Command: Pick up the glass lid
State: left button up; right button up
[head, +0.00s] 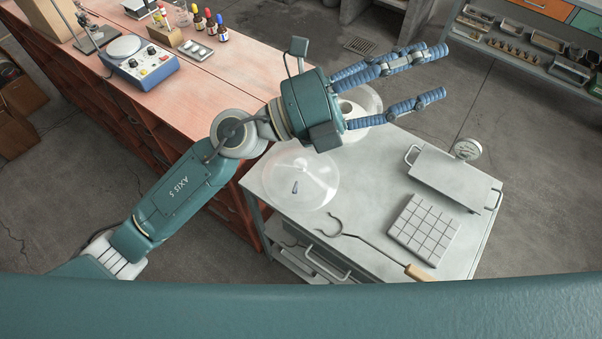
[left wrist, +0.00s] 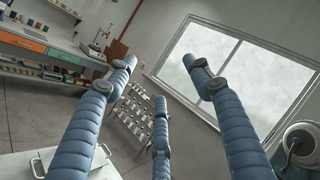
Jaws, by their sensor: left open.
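A clear glass dome, which looks like the glass lid (head: 318,172), sits at the left end of the grey metal bench top (head: 375,185). A small dark purple piece shows at or through it; I cannot tell which. My right gripper is not in view.

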pick_arm(q)
notch_tip(320, 180, down, 6)
jog(key=s+d+m+g+y, duration=0.2)
jog(key=d+m+g+y, duration=0.1)
jog(key=m+g, duration=0.15)
jog(key=m+t+y, duration=0.2)
jog(key=m+y, duration=0.2)
jog(key=y, duration=1.2)
send_near(301, 162)
jog(key=p+x, duration=0.1)
jog(key=x, duration=0.2)
jog(key=shift+s+d+p, duration=0.1)
jog(key=shift+p, duration=0.25)
jog(key=p+x, duration=0.1)
jog(key=x, duration=0.1)
jog(key=p+x, duration=0.1)
jog(key=x, duration=0.1)
jog(key=shift+f+p, duration=0.35)
jog(key=shift+p, duration=0.05)
jog(key=shift+f+m, duration=0.25)
jog(key=shift+f, duration=0.3)
jog(key=shift+h, duration=0.3)
jog(key=c, duration=1.3)
jog(key=shift+w+r, duration=0.15)
jog(key=shift+w, duration=0.05)
grip_shut()
